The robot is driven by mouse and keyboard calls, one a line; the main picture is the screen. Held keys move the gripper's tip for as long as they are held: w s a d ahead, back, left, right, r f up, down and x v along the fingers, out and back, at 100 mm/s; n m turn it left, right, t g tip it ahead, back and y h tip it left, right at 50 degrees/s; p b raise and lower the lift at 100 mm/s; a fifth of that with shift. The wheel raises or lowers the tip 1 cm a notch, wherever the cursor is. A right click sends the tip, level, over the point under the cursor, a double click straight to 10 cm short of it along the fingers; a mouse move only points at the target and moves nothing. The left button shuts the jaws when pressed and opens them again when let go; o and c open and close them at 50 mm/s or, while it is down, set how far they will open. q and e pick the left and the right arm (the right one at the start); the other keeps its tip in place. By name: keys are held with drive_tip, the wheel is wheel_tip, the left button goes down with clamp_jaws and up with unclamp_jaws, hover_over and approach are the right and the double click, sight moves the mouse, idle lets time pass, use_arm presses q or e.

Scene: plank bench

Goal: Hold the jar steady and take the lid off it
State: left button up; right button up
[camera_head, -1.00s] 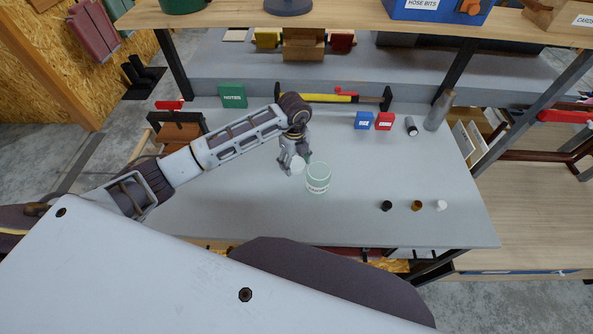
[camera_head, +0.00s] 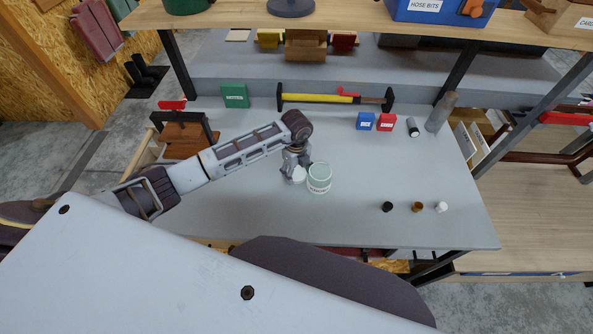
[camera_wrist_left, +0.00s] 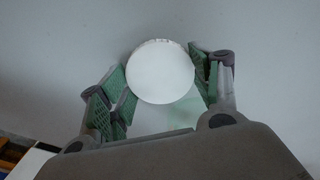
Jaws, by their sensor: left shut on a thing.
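The jar (camera_head: 319,185) is pale green and see-through, with a label on its front. It stands upright on the grey bench top, its open mouth uncovered. The round white lid (camera_head: 299,175) is off the jar, just left of it. My left gripper (camera_head: 295,172) is shut on the lid; whether the lid touches the bench I cannot tell. In the left wrist view the lid (camera_wrist_left: 162,72) sits between the green-padded fingers of the left gripper (camera_wrist_left: 165,90). A pale greenish patch below it there is unclear. My right gripper is not in view.
Black (camera_head: 387,207), brown (camera_head: 417,207) and white (camera_head: 441,207) small items stand at the right front. The left front is clear.

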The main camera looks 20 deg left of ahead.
sight(296, 173)
use_arm(q)
drive_tip(key=shift+f, duration=0.2)
drive_tip(key=o, duration=1.1)
drive_tip(key=shift+r, duration=0.15)
drive_tip(key=shift+r+b, duration=0.8)
drive_tip(key=shift+r, duration=5.2)
drive_tip(key=shift+s+f, duration=0.1)
